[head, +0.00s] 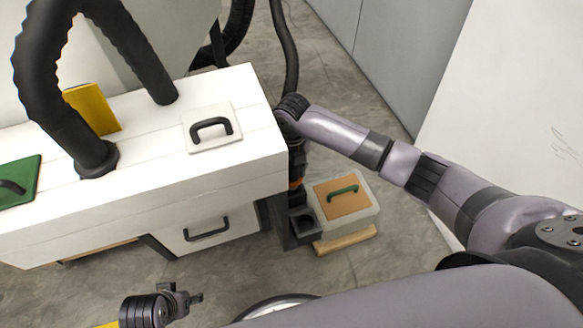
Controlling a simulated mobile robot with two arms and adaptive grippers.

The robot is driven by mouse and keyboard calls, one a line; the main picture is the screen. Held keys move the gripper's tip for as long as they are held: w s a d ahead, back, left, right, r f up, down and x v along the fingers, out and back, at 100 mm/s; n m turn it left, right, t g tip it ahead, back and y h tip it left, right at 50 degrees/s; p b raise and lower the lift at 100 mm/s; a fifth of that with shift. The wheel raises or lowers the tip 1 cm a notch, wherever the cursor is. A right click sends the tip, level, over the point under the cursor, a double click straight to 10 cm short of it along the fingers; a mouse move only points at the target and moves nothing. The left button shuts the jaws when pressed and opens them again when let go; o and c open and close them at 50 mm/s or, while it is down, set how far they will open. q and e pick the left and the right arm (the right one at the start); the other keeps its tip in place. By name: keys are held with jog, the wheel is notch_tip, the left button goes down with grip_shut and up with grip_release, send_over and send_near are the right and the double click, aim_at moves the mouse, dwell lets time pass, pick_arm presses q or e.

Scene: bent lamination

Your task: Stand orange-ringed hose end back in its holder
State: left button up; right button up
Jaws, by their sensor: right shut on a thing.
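The black hose (286,45) hangs down from the top of the head view to the right end of the white bench. My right gripper (291,112) is shut on it beside the bench corner; its fingers are mostly hidden by the wrist. Below the gripper, the dark hose end (297,160) points down, roughly upright, with its orange ring (296,184) low on it. The black holder (301,222) is right below the ring. I cannot tell whether the tip is inside it. My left gripper (185,299) is at the bottom left, away from the hose; its jaw opening is unclear.
The white bench (235,178) borders the hose on the left. It carries a thick black duct (75,130), a yellow piece (92,108) and a handled white lid (212,128). A grey box with an orange top (341,199) stands close right of the holder.

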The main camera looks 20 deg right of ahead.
jog(key=shift+w+a+p, duration=0.1)
jog(key=shift+p, duration=0.2)
pick_arm(q)
notch_tip(320, 180, down, 2)
jog(key=shift+f, duration=0.1)
dwell(0.3)
dwell(0.5)
pick_arm(e)
jog(key=shift+p, duration=0.3)
pick_arm(q)
jog(key=shift+s+f, duration=0.2)
jog(key=shift+f, duration=0.9)
pick_arm(e)
jog(key=shift+f, duration=0.1)
